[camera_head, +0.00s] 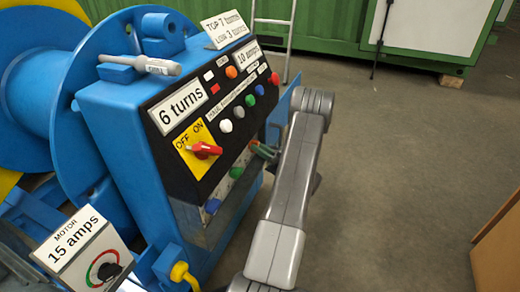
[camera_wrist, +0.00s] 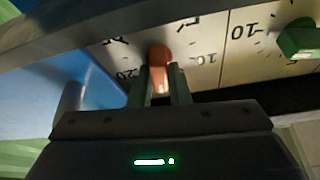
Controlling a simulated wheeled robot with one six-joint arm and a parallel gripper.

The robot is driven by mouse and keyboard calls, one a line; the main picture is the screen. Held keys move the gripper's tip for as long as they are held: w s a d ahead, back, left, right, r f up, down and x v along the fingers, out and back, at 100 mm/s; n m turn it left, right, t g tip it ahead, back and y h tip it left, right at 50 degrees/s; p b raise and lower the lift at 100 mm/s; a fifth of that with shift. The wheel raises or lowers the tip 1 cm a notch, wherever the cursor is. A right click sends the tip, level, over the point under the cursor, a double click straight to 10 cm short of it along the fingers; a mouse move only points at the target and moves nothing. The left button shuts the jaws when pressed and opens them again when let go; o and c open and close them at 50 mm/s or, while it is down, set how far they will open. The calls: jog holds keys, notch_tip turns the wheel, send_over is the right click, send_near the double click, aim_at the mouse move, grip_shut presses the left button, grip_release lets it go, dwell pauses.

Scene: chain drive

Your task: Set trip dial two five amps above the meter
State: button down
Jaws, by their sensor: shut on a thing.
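The dial with the orange-brown knob (camera_wrist: 159,56) is in the wrist view, on a pale scale plate marked 20 and 10. My gripper (camera_wrist: 160,88) has its two green fingers shut on this knob, one on each side. The knob's pointing direction is hard to tell.
A green knob (camera_wrist: 299,40) on a neighbouring scale sits right of my gripper. A grey-handled tool (camera_head: 150,65) lies on top.

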jog(key=shift+f+n, duration=0.1)
jog(key=shift+n, duration=0.3)
jog(key=c, duration=1.6)
grip_release()
jog(key=shift+c, duration=0.2)
jog(key=p+v, duration=0.3)
jog(key=v, duration=1)
jog(key=shift+d, duration=0.4)
jog(key=shift+o, duration=0.4)
jog(key=shift+f, duration=0.15)
